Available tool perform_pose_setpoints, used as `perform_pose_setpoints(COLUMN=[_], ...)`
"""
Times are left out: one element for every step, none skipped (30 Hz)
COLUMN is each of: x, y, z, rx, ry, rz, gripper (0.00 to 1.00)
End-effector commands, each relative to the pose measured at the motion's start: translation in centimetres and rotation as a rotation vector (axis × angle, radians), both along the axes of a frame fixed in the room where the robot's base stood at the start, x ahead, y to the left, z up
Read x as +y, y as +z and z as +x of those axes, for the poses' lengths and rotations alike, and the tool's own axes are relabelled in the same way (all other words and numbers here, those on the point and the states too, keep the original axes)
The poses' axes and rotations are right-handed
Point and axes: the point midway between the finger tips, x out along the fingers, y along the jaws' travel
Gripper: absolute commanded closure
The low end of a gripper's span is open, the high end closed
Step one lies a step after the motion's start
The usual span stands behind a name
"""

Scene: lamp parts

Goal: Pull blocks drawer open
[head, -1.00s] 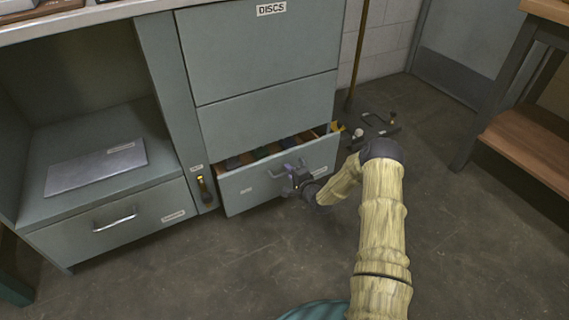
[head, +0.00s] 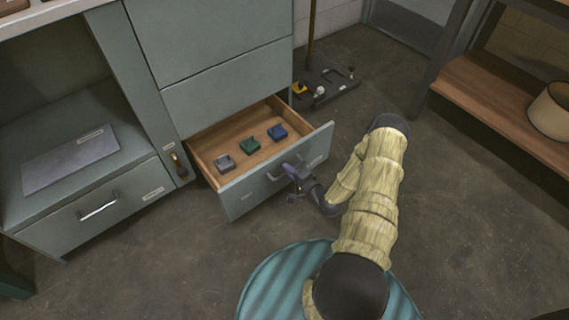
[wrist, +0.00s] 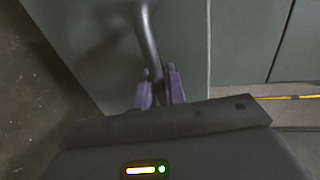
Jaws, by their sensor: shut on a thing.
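The drawer (head: 262,190) at the bottom of the grey-green cabinet is pulled well out, with its wooden inside showing. A grey block (head: 226,163), a green block (head: 250,147) and a blue block (head: 277,132) lie in a row on its floor. My gripper (head: 289,171) is at the drawer front, shut on the bar handle. The wrist view shows the handle (wrist: 148,40) between the two fingers (wrist: 159,90). The label on the drawer front is too small to read.
A second drawer (head: 97,208) at lower left is shut. A wooden shelf (head: 500,108) with a pale lampshade stands at right.

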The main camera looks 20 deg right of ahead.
Motion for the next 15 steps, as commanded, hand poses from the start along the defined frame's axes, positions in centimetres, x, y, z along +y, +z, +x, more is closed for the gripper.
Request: perform_pose_setpoints(x=[0.05, 0.05, 0.04, 0.04, 0.04, 0.05, 0.05, 0.04, 0.04, 0.04, 0.04, 0.03, 0.03, 0.02, 0.01], y=[-0.04, -0.06, -0.08, -0.08, -0.09, -0.09, -0.09, -0.1, -0.1, -0.1, -0.1, -0.09, -0.09, -0.08, -0.07], z=[-0.16, -0.18, -0.19, -0.19, -0.19, -0.18, -0.18, -0.18, -0.17, -0.17, -0.17, -0.17, -0.16, -0.15, -0.15], rx=[0.002, 0.002, 0.002, 0.002, 0.002, 0.002, 0.002, 0.002, 0.002, 0.002, 0.002, 0.002, 0.002, 0.002, 0.002], ry=[0.002, 0.003, 0.003, 0.003, 0.003, 0.003, 0.003, 0.003, 0.003, 0.003, 0.003, 0.003, 0.002, 0.002, 0.002], rz=[0.0, 0.0, 0.0, 0.0, 0.0, 0.0, 0.0, 0.0, 0.0, 0.0, 0.0, 0.0, 0.0, 0.0, 0.0], gripper=[1.0, 1.0, 1.0, 1.0, 1.0, 1.0, 1.0, 1.0, 1.0, 1.0, 0.84, 0.76, 0.7, 0.68, 0.68])
